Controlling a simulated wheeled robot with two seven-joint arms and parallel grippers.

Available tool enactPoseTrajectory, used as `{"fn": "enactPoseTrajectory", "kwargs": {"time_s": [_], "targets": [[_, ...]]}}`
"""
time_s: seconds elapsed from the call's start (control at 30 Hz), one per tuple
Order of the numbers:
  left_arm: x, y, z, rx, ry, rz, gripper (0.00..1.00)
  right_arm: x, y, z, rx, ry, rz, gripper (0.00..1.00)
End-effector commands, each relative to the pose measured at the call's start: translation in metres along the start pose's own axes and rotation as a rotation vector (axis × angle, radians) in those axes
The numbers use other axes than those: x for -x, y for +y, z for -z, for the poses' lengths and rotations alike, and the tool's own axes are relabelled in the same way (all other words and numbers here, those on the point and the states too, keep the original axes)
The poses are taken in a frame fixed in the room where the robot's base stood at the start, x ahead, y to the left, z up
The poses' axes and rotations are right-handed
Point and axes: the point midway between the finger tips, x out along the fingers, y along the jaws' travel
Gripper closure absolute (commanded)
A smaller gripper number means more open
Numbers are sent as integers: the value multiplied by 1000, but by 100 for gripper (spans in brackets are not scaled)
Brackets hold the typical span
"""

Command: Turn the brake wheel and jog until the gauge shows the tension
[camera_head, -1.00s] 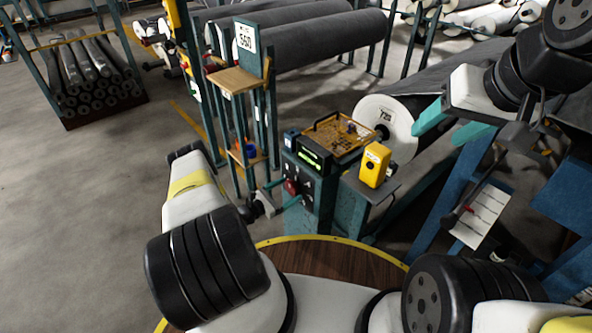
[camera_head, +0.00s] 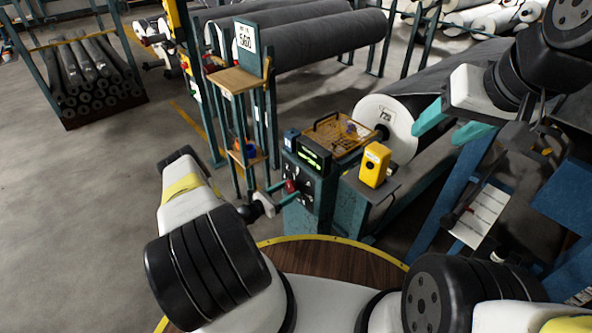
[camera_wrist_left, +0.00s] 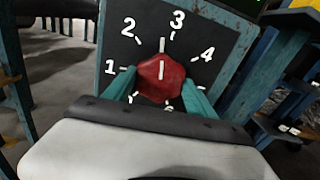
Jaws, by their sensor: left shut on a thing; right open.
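The red brake wheel (camera_wrist_left: 160,78) sits on a dark panel (camera_wrist_left: 112,45) with a white number scale. Its white line points nearly straight up, between 2 and 3. My left gripper (camera_wrist_left: 166,90) is shut on it, one teal finger on each side. In the head view the left gripper (camera_head: 283,193) is at the cabinet's front, partly covering the wheel. A black box with a lit green display (camera_head: 314,154) tops the cabinet; its reading is too small to read. A yellow box with a dark button (camera_head: 374,165) stands right of it. My right gripper (camera_head: 447,125) is open and empty.
A tray (camera_head: 335,138) with small items lies behind the display. A grey roll with a white end disc (camera_head: 388,128) is behind it. A sign reading 560 (camera_head: 246,38) stands above a wooden shelf (camera_head: 235,80). Floor at left is clear.

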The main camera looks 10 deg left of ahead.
Motion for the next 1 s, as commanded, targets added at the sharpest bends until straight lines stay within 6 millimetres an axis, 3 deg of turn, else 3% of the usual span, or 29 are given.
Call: {"fn": "enactPoseTrajectory", "kwargs": {"time_s": [0.5, 1.0], "targets": [[0, 0, 0, 403, -9, -2, 76, 0, 0, 0, 0, 0, 0, 43], [0, 1, -1, 546, -11, -2, 76, 0, 0, 0, 0, 0, 0, 43]]}}
